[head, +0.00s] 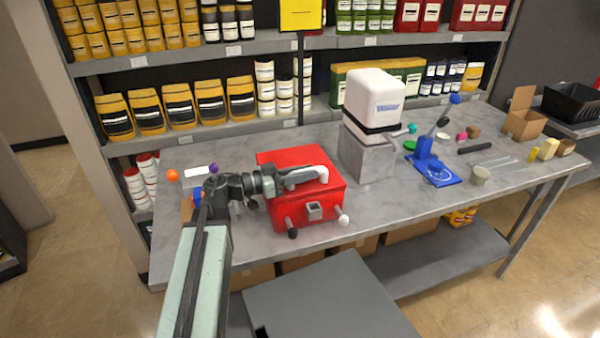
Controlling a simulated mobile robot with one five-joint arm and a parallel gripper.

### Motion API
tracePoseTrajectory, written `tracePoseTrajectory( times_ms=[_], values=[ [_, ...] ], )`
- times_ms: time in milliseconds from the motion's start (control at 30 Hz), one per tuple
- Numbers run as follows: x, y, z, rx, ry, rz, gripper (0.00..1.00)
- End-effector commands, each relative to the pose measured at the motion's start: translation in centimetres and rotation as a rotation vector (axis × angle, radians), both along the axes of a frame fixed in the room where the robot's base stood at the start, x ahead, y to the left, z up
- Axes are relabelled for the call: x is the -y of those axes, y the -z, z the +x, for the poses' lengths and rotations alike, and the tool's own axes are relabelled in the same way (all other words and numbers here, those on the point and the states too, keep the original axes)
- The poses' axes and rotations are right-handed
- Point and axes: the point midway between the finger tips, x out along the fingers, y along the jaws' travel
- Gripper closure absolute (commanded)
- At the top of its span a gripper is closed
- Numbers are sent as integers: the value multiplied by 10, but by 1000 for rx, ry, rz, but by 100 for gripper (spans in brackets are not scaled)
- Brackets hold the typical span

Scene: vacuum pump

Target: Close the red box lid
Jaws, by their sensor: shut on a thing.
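The red box (310,209) stands on the grey table, with a small grey latch on its front and two knobs low on its front, one dark and one white. Its red lid (287,157) is on top and looks flat or nearly flat on the box; a small gap cannot be ruled out. A light grey handle (307,175) lies across the lid. My gripper (277,182) reaches in from the left and is shut at the left end of this handle. My arm and gripper hide the box's left side and the fingertips.
A white and grey appliance (375,110) stands just right of the box. A blue stand (428,165) and several small objects lie further right. Small balls and a white block (196,178) are left of the box. A grey surface (330,300) is in front, below the table.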

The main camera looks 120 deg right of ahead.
Motion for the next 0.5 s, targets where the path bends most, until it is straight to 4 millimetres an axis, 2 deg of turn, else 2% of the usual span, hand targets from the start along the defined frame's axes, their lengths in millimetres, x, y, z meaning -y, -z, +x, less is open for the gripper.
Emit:
tracePoseTrajectory(
  times_ms=[267,300,367,500],
  values=[
    [-4,5,-1,13,11,-4,100],
    [-4,5,-1,13,11,-4,72],
    [-4,5,-2,12,10,-3,55],
    [-4,4,-2,10,9,-2,55]
  ],
)
